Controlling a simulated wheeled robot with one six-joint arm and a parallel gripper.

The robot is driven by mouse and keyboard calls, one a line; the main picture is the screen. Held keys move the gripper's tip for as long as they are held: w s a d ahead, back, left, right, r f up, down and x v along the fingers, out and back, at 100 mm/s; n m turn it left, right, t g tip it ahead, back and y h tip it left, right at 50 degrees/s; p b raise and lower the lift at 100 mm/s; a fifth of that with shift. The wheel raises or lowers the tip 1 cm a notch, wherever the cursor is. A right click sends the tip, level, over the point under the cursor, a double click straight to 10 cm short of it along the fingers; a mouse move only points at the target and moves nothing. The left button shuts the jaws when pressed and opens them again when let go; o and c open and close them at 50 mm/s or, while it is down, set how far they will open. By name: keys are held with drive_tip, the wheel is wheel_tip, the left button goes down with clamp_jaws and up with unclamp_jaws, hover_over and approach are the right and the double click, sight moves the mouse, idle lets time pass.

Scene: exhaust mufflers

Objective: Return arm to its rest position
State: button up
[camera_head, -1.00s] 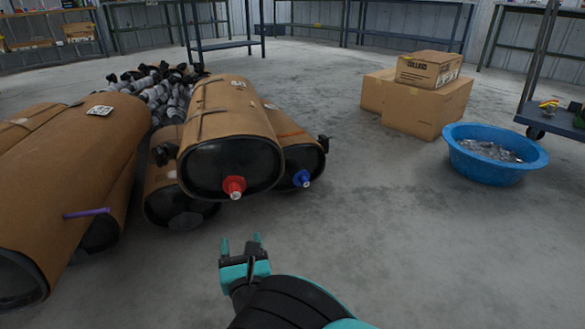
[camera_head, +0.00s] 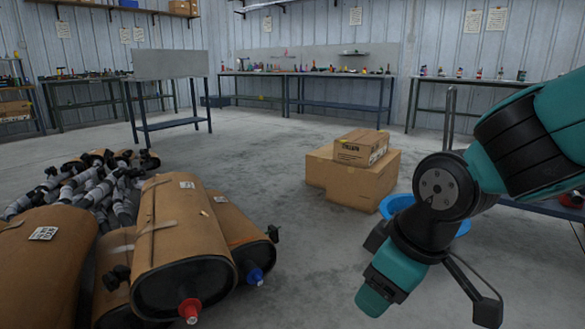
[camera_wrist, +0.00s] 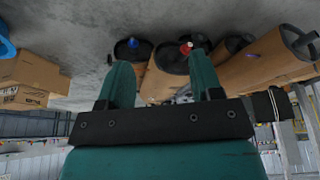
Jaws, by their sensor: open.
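My gripper (camera_wrist: 163,72) shows in the wrist view with its two teal fingers spread apart and nothing between them. In the head view my arm is raised at the right, and its end hangs over the floor, right of the mufflers and apart from them. The wrapped mufflers lie at the left. One has a red plug (camera_head: 190,310) and lies on top; another beside it has a blue plug (camera_head: 255,276). The wrist view sees them upside down, with the red plug (camera_wrist: 186,48) and blue plug (camera_wrist: 133,43) beyond the fingers.
Stacked cardboard boxes (camera_head: 352,182) stand on the floor at centre right. A blue tub (camera_head: 396,203) is partly hidden behind my arm. Grey pipe parts (camera_head: 95,190) lie behind the mufflers. Workbenches (camera_head: 335,80) line the back wall. The floor between mufflers and boxes is clear.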

drive_tip(key=s+d+r+m+g+y+p, duration=0.1)
drive_tip(key=s+d+r+m+g+p, duration=0.25)
drive_tip(key=s+r, duration=0.65)
wheel_tip(320, 180, up, 35)
drive_tip(key=s+p, duration=0.2)
drive_tip(key=p, duration=3.5)
drive_tip(key=shift+a+f+t, duration=0.2)
drive_tip(key=shift+a+t, duration=0.15)
drive_tip(key=shift+t, duration=0.1)
